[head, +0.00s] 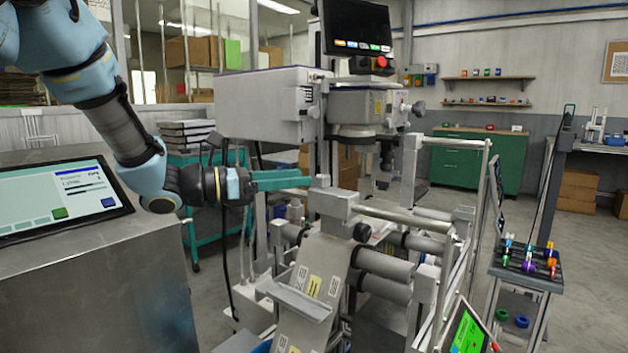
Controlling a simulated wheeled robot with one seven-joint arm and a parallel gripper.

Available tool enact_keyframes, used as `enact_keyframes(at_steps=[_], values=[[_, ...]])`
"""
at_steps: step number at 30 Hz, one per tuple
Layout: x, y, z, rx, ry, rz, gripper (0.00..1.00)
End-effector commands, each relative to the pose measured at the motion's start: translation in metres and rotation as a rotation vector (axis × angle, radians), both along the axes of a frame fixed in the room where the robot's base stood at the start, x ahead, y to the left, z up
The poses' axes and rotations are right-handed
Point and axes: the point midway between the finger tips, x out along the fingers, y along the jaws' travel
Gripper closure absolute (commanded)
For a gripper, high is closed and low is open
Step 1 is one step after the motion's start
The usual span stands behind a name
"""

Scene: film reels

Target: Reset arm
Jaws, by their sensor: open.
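My gripper (308,181) reaches in from the upper left on my blue and grey arm, in front of the film machine (250,105). Its teal fingers point right, toward the machine's central post, and nothing shows held between them. From this side I cannot tell whether the fingertips touch the post. The machine's film path (315,275) runs down below and to the right of the gripper, with labels on it.
A metal cabinet with a tilted screen (60,200) stands at the left under my arm. Rollers (385,275) and rails fill the space right of the gripper. A small rack (528,272) with colourful reels stands at the right. Open floor lies behind it.

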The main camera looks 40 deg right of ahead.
Motion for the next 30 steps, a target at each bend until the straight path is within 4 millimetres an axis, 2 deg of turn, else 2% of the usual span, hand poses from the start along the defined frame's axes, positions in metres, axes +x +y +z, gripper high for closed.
enact_keyframes(at_steps=[5,23,26,29,30], values=[[0.003,0.010,0.000,0.001,0.000,-0.001,0.33],[0.001,0.015,-0.003,0.024,-0.024,-0.007,0.33],[-0.004,0.032,-0.018,0.109,-0.108,-0.031,0.33],[-0.012,0.067,-0.045,0.259,-0.264,-0.086,0.33],[-0.014,0.087,-0.058,0.328,-0.342,-0.115,0.33]])
